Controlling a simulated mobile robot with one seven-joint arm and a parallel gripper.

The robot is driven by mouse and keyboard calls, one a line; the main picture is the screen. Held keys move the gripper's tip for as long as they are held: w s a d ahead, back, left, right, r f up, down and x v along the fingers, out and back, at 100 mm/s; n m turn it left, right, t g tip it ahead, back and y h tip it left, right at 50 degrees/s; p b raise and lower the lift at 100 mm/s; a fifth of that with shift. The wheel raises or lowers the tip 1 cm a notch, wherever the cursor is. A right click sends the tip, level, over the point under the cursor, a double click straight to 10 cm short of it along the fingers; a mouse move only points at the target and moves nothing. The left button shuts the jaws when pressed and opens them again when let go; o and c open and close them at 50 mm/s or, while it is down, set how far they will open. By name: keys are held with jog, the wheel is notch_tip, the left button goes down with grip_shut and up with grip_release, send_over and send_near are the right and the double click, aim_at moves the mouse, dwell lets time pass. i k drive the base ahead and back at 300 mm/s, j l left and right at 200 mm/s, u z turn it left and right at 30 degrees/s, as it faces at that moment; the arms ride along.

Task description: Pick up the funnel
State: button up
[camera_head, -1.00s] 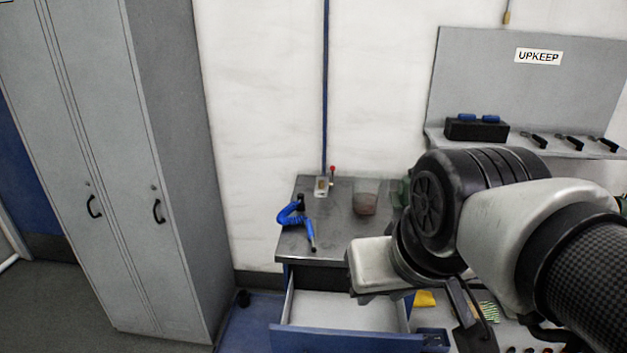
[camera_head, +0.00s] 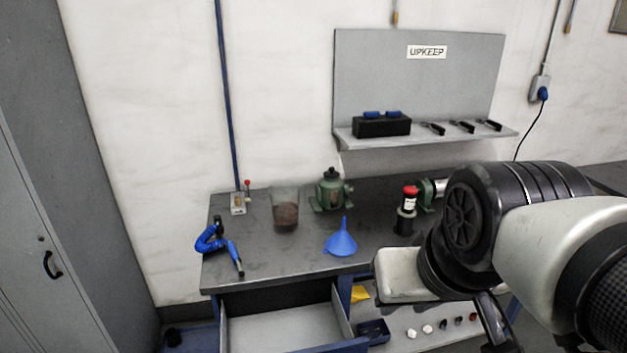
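The blue funnel (camera_head: 341,241) rests on the grey metal workbench (camera_head: 275,262), near its front edge, with its wide mouth down and its spout pointing up. It stands apart from the things around it. My arm fills the right side of the view, to the right of the funnel and nearer the camera. The fingers of my gripper cannot be clearly made out, so its opening is hidden.
An open drawer (camera_head: 280,328) juts out below. A tool shelf (camera_head: 425,140) hangs behind.

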aim_at(340, 244)
jog(key=i+l+u, duration=0.2)
jog(key=l, duration=0.2)
jog(key=i+l+u, duration=0.15)
jog(key=l, duration=0.25)
jog(key=i+l+u, duration=0.2)
jog(key=l, duration=0.25)
jog(key=i+l+u, duration=0.15)
jog(key=l, duration=0.3)
jog(key=i+l+u, duration=0.2)
jog(key=l, duration=0.25)
jog(key=l+u, duration=0.2)
jog(key=l, duration=0.25)
jog(key=k, duration=0.05)
